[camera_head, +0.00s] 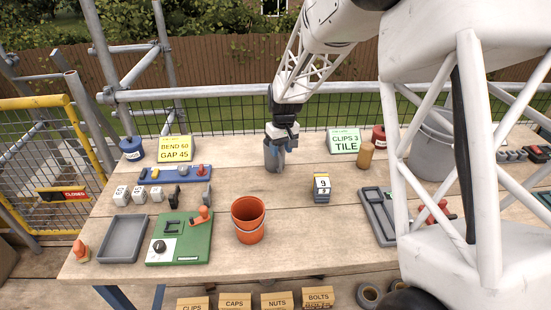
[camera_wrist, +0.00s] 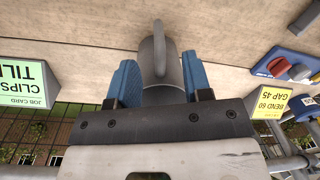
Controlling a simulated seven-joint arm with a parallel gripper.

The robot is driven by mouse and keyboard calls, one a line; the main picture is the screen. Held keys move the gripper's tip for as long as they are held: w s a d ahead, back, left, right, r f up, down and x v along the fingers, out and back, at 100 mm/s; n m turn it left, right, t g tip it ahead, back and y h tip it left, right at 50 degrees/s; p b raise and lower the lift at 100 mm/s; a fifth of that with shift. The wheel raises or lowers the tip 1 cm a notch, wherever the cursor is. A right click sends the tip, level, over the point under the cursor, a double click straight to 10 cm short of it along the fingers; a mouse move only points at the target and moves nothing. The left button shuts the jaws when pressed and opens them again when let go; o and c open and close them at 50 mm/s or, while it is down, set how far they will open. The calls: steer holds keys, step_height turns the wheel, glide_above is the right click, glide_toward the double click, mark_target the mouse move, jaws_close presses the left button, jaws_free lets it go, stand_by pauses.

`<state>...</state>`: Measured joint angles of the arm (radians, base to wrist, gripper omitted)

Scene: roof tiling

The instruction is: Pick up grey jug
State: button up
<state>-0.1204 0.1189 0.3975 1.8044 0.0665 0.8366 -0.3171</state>
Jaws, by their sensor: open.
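The grey jug (camera_head: 274,161) stands on the wooden table near its back middle, mostly hidden by my gripper in the head view. In the wrist view the grey jug (camera_wrist: 160,68) lies between my two blue fingers, with its handle pointing away from the palm. My gripper (camera_head: 283,145) is directly over the jug, pointing down, with its fingers open on either side of it. A small gap seems to show beside the fingers; I cannot tell whether either one touches the jug.
A yellow job card (camera_head: 175,148) is to the left, and a green one (camera_head: 343,141) to the right. A green board (camera_head: 180,238) and grey tray (camera_head: 123,239) lie front left. Bare table surrounds the jug.

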mark_target(281, 157)
steer(key=shift+s+a+f, duration=0.1)
steer(key=shift+f, duration=2.5)
jaws_close()
